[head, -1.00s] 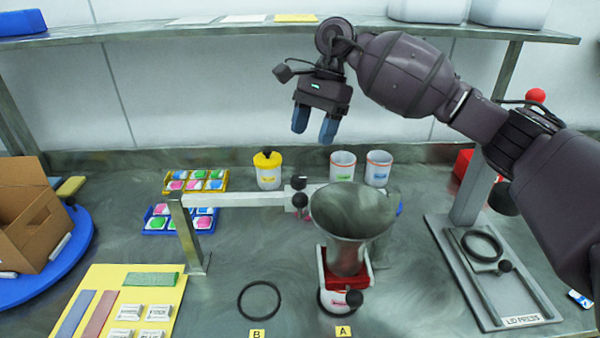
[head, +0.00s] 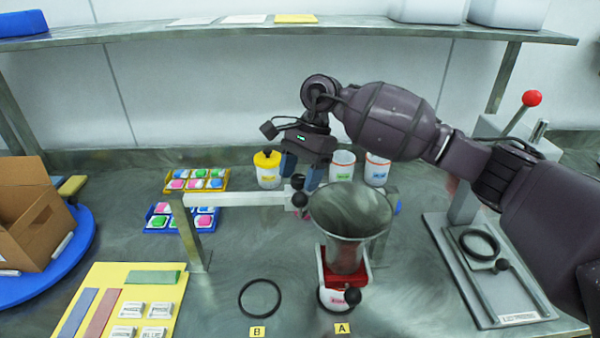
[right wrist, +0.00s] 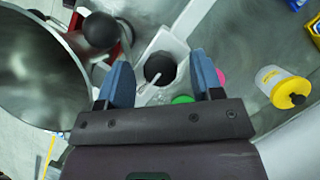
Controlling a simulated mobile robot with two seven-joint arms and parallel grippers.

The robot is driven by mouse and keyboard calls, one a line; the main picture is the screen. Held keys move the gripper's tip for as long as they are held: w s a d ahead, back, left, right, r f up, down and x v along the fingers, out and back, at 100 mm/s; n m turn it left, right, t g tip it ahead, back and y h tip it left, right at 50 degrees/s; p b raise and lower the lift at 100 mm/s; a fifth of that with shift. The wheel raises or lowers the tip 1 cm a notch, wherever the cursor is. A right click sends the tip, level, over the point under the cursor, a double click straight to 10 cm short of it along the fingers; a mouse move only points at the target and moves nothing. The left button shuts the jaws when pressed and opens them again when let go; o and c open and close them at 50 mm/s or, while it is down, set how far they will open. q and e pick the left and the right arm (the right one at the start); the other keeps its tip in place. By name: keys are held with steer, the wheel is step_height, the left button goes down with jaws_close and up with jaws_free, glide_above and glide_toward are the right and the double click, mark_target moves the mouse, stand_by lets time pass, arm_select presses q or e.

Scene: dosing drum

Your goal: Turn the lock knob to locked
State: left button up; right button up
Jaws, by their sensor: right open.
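The black lock knob (right wrist: 160,68), with a pale pointer aimed down-left in the right wrist view, sits on a white block. That block (head: 293,206) is on the pale crossbar beside the metal funnel. My right gripper (head: 300,172) points down just over the block. Its blue fingers are open; in the right wrist view (right wrist: 161,70) they appear on either side of the knob, with gaps to it. I cannot tell whether the fingertips reach its height. The head view shows the knob small and partly crowded by the fingers. My left gripper is not in view.
The metal funnel (head: 350,213) stands close right of the block. A black ball handle (right wrist: 100,30) is near the fingers. A yellow-lidded jar (head: 267,170) and white cups (head: 342,166) stand behind. A black ring (head: 260,298) lies in front on the table.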

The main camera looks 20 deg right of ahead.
steer(key=c, duration=0.9)
